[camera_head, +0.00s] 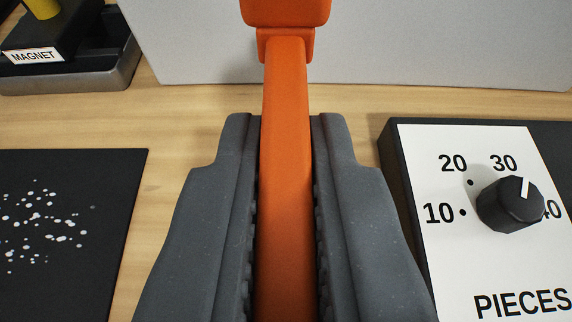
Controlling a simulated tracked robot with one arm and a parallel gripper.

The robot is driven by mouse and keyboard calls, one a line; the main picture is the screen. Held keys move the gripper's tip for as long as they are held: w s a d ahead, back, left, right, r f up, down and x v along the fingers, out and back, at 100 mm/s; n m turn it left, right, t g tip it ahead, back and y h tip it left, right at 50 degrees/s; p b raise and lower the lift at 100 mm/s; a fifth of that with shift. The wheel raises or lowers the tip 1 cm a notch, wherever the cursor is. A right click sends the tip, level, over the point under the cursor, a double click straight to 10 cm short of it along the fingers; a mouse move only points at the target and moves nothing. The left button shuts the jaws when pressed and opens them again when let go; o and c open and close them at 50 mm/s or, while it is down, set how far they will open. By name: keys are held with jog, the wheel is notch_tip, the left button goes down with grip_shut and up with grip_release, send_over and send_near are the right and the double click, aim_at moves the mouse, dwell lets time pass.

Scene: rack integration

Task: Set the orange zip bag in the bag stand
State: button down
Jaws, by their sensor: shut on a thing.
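My gripper (285,125) is shut on a long orange bar-like thing (286,180), which runs up the middle of the view between the two dark grey fingers. Past the fingertips it meets a wider, rounded orange block (286,12), cut off by the top edge. I cannot tell from this view whether this is the orange zip bag; it looks stiff and smooth, with no zip showing. No bag stand can be made out here. The near end of the orange thing runs out of the picture at the bottom.
A black panel with a white "PIECES" dial plate (440,270) and black knob (510,203) is at right. A white-speckled black mat (110,190) lies at left. A tray (115,80) with a "MAGNET" block (75,20) is at upper left. A grey panel (430,45) stands behind; bare wood (180,125) shows between.

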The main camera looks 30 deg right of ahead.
jog(key=shift+f, duration=0.25)
jog(key=c, duration=1.4)
grip_release()
jog(key=shift+s, duration=0.1)
jog(key=p+v, duration=0.1)
jog(key=v, duration=1.2)
jog(key=shift+s+a+r, duration=0.2)
